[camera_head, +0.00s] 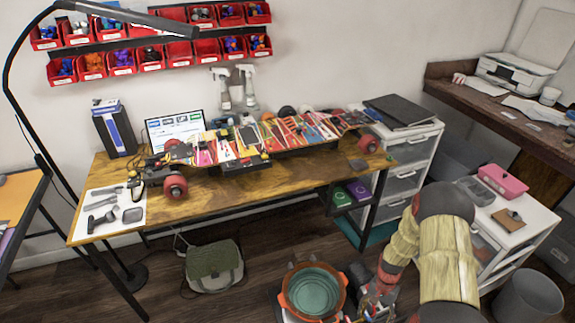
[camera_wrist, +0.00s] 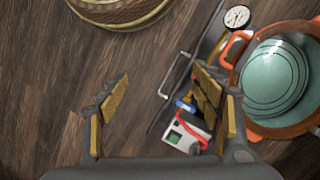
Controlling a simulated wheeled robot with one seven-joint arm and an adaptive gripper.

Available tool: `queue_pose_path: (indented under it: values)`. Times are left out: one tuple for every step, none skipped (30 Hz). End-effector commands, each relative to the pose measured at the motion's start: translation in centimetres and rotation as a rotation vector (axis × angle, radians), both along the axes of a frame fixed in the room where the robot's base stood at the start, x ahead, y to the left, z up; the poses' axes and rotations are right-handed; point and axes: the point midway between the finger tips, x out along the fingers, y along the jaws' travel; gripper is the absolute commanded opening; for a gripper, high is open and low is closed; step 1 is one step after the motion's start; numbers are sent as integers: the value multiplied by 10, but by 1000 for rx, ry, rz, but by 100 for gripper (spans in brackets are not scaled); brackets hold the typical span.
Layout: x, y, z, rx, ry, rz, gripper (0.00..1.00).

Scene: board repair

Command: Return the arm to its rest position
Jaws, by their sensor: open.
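My arm shows at the lower right of the head view, with yellow and dark red segments, bent down toward the floor. In the head view I cannot make out the fingers clearly among the parts at the bottom.
An orange pot with a teal inside (camera_head: 313,290) stands on the floor left of my arm. A wooden workbench (camera_head: 250,193) holds a longboard. A white drawer cabinet (camera_head: 527,232) with a pink box (camera_head: 503,181) and a grey bin (camera_head: 528,298) are close on the right. A green bag (camera_head: 214,266) lies left.

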Motion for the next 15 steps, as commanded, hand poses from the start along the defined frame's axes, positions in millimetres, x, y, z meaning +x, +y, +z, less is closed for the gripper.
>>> queue_pose_path:
  values:
    - [1,2,25,6,-7,32,65]
    - [0,4,38,12,-7,53,65]
    - [0,7,56,18,-11,82,65]
    - [-2,9,71,24,-12,103,65]
    - [-3,11,86,28,-16,125,65]
    - [-4,13,107,34,-23,153,65]
    - [-6,16,122,37,-28,174,65]
    - [-8,18,136,40,-34,195,65]
    - [-10,21,156,44,-42,222,65]
    - [-12,24,170,47,-50,243,65]
    - [-14,27,184,49,-55,261,65]
    - [-17,30,203,50,-66,286,65]
    - [-19,32,217,51,-75,303,65]
    - [-23,35,230,52,-82,322,65]
    - [-27,39,247,51,-95,344,65]
